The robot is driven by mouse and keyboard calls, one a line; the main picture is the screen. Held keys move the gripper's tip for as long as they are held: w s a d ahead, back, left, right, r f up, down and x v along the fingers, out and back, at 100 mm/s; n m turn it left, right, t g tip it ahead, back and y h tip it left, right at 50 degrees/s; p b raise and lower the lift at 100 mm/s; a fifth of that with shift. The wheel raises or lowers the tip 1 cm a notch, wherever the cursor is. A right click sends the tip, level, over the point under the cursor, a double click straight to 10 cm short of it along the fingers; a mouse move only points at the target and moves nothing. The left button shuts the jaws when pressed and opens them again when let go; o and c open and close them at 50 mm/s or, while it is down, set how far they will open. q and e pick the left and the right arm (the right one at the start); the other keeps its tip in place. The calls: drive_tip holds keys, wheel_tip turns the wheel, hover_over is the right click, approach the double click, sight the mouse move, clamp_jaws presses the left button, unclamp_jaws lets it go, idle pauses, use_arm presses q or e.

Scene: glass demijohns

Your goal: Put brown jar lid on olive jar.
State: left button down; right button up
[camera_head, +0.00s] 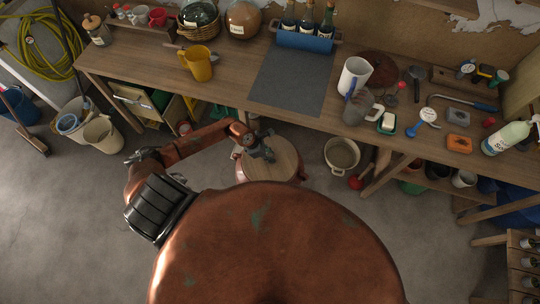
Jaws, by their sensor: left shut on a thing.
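My left arm comes in from the left, and its gripper (263,151) is low over the round wooden top of a stool in front of the bench. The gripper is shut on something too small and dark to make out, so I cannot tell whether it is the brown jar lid. A greenish glass jar (199,18) with a pale label, perhaps the olive jar, stands at the back of the bench. An amber-pink glass jar (243,19) is to its right. A small labelled jar with a brown top (96,30) stands at the back left. My right gripper is out of view.
The stool (284,160) stands before the bench (225,85). A yellow jug (198,64), a dark mat (290,78) and a blue bottle holder (305,41) are on the bench. White and grey mugs, tools and a spray bottle (508,137) crowd its right side. A bucket (341,153) stands below.

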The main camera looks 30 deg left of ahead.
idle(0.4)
use_arm(q)
drive_tip(key=c, duration=1.3)
unclamp_jaws()
drive_tip(key=shift+f, duration=0.1)
drive_tip(key=shift+p+v, duration=2.4)
drive_tip(key=shift+v, duration=1.15)
drive_tip(key=v, duration=1.2)
